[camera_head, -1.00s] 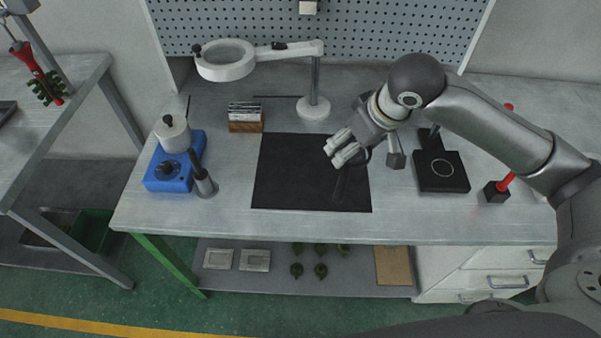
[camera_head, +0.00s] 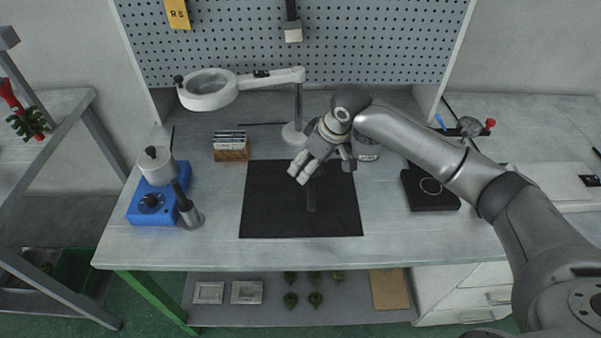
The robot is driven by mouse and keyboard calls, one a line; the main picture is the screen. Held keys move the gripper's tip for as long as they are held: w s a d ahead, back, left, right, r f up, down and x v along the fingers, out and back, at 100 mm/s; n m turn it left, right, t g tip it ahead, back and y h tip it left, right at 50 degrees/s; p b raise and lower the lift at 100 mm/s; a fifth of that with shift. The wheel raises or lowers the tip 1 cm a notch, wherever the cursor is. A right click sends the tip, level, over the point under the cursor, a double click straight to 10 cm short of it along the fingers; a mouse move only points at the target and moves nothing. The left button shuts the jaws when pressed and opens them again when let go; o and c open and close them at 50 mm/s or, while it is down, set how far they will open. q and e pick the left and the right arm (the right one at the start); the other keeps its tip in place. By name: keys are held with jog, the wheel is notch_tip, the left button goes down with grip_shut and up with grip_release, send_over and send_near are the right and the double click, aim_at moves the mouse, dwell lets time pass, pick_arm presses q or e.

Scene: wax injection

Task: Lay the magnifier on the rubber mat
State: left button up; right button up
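The rubber mat (camera_head: 270,215) is a flat black rectangle on the middle of the workbench. My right gripper (camera_head: 300,174) is over the mat's upper middle, its two pale fingertips pointing down and left. The magnifier (camera_head: 311,195) shows only as a dark, narrow handle-like bar just below the fingers, hard to see against the black mat. My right gripper appears shut on it; the grip and the lens are mostly hidden by the hand. I cannot tell whether the bar touches the mat. My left gripper is not in view.
A white magnifier lamp (camera_head: 212,92) stands behind the mat. A card holder (camera_head: 232,152) sits behind its left corner, and a blue heater with a pot (camera_head: 158,200) stands left. A black square block (camera_head: 430,190) lies right. The mat's left and front parts are clear.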

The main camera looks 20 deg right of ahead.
jog(key=w+f, duration=0.1)
jog(key=w+a+f, duration=0.1)
jog(key=w+f, duration=0.1)
jog(key=f, duration=0.1)
jog(key=shift+a, duration=0.3)
jog(key=shift+f+p, duration=0.4)
jog(key=shift+f, duration=1.2)
jog(key=o, duration=1.3)
jog(key=shift+f, duration=0.15)
jog(key=shift+o, duration=0.2)
jog(key=v, duration=1.2)
